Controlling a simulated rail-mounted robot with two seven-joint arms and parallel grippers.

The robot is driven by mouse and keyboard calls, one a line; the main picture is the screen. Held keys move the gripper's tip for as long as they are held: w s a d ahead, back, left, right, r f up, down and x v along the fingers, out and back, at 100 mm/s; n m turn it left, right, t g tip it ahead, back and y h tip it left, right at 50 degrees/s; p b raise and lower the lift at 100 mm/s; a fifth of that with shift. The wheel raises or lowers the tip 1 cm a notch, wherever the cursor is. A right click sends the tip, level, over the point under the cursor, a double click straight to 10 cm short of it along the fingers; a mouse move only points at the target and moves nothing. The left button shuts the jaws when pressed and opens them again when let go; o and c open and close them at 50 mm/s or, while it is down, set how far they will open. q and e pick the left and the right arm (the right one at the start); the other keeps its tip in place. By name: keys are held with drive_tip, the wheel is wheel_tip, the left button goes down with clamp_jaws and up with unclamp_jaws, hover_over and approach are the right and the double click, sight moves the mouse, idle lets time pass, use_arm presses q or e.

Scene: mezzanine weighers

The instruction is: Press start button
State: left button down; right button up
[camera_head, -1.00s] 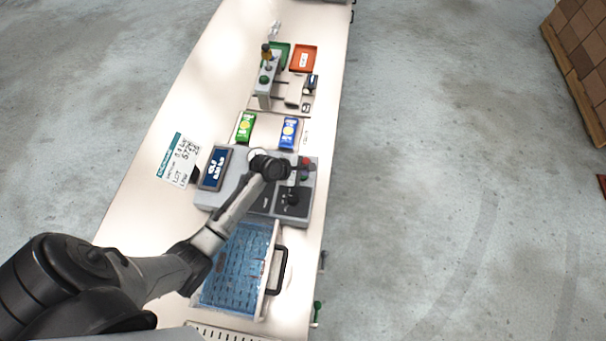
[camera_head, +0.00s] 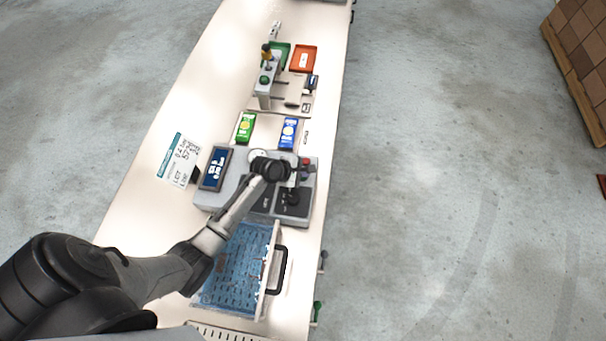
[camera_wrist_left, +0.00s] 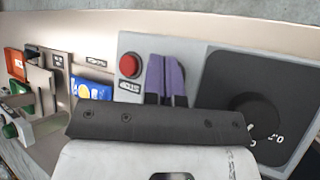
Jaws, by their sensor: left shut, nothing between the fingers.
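The grey control panel (camera_head: 314,190) sits mid-table with a red button (camera_head: 305,161) near its right edge. In the left wrist view the red button (camera_wrist_left: 130,65) stands clear, with a small label below it. My left gripper (camera_head: 300,170) is over the panel's right part, its fingers shut and empty. In the left wrist view its purple fingertips (camera_wrist_left: 165,72) are right beside the red button, over the grey strip. They hide whatever is under them, and I cannot tell whether they touch the panel. No start button is clearly seen there. My right gripper is not in view.
A black knob (camera_head: 292,197) is near the gripper; it also shows in the left wrist view (camera_wrist_left: 254,112). A tilted display (camera_head: 215,168) stands left. An open blue-lined drawer (camera_head: 278,262) is in front. Green (camera_head: 245,127) and blue (camera_head: 289,133) packets lie behind.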

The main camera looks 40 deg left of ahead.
use_arm(q)
drive_tip(key=shift+f, duration=0.45)
idle(0.6)
drive_tip(key=shift+r, duration=0.15)
drive_tip(key=shift+r+p, duration=0.75)
drive_tip(key=shift+p, duration=0.4)
wheel_tip(320, 180, up, 5)
drive_tip(key=p, duration=0.6)
idle(0.5)
